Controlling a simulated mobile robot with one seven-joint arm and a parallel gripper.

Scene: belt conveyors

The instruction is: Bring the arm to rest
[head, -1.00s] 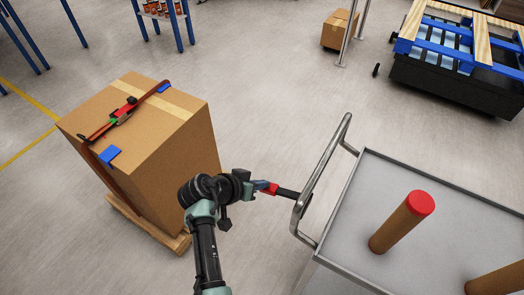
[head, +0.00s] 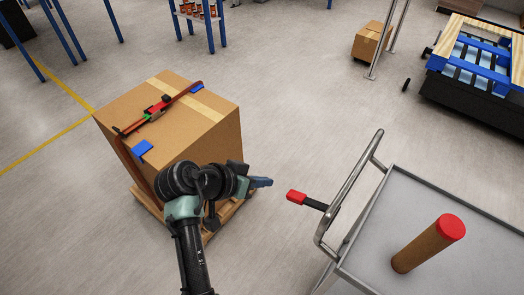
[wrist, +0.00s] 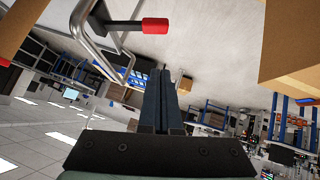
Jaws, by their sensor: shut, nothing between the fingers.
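My gripper (head: 261,182) is in the middle of the head view, its fingers together and empty. It points right, toward a red-tipped lever (head: 297,197) on the cart's handle, with a gap of bare floor showing between them. In the wrist view my shut fingers (wrist: 163,75) stick up in the middle. The red tip (wrist: 155,25) is above them there, apart from the fingers. My arm is bent, with the forearm rising from the bottom of the head view.
A metal cart (head: 375,240) with a tubular handle (head: 347,190) stands at right, carrying a red-topped brown tube (head: 430,245). A large strapped carton (head: 190,135) on a pallet is just left of and behind my arm. Open floor (head: 300,100) lies beyond.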

